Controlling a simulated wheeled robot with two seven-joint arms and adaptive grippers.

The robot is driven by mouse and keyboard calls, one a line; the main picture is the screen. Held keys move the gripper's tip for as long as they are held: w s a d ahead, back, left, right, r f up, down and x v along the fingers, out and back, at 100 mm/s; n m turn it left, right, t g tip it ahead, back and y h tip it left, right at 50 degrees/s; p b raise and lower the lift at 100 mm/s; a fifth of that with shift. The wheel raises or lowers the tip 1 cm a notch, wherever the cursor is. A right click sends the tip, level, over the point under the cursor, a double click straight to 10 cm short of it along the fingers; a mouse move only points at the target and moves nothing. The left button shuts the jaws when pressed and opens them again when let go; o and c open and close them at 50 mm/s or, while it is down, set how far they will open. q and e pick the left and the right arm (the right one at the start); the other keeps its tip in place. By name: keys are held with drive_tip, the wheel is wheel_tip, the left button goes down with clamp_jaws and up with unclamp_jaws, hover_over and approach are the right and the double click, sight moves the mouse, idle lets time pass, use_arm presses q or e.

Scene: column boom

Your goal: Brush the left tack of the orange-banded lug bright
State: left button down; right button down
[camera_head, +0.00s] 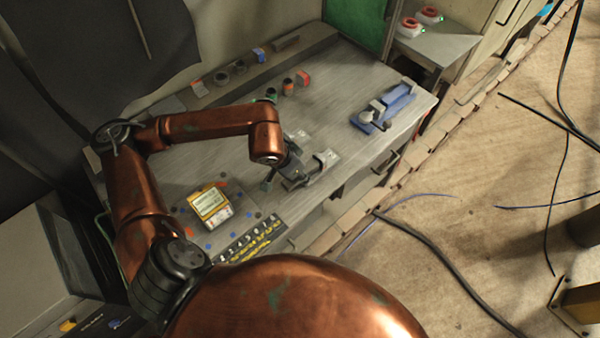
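My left arm reaches over the grey workbench (340,85) from the left, in copper-coloured links. Its dark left gripper (282,174) is pointed down near the bench's front edge, beside a grey metal vise-like fixture (318,168). A small dark piece shows at the fingers; I cannot tell whether it is a finger or a held brush. The finger opening is too small and dark to judge. I cannot make out the orange-banded lug or its tacks; the fixture is partly hidden by the gripper. My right gripper is not in view.
A blue vise-like tool (385,108) lies at the right. Small orange and dark cylinders (288,86) stand at the back. Cables (440,262) cross the floor.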

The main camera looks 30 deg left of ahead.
use_arm(q)
drive_tip(key=shift+f+b, duration=0.3)
drive_tip(key=shift+b, duration=0.05)
idle(0.5)
drive_tip(key=shift+d, duration=0.15)
drive_tip(key=shift+s+d+b, duration=0.2)
drive_tip(key=shift+d+b, duration=0.15)
drive_tip(key=shift+d, duration=0.1)
drive_tip(key=shift+w+a+b, duration=0.2)
drive_tip(key=shift+a+b, duration=0.05)
drive_tip(key=shift+a, duration=0.35)
drive_tip(key=shift+w+a+b, duration=0.2)
drive_tip(key=shift+a+b, duration=0.05)
drive_tip(key=shift+a, duration=0.3)
drive_tip(key=shift+d, duration=0.15)
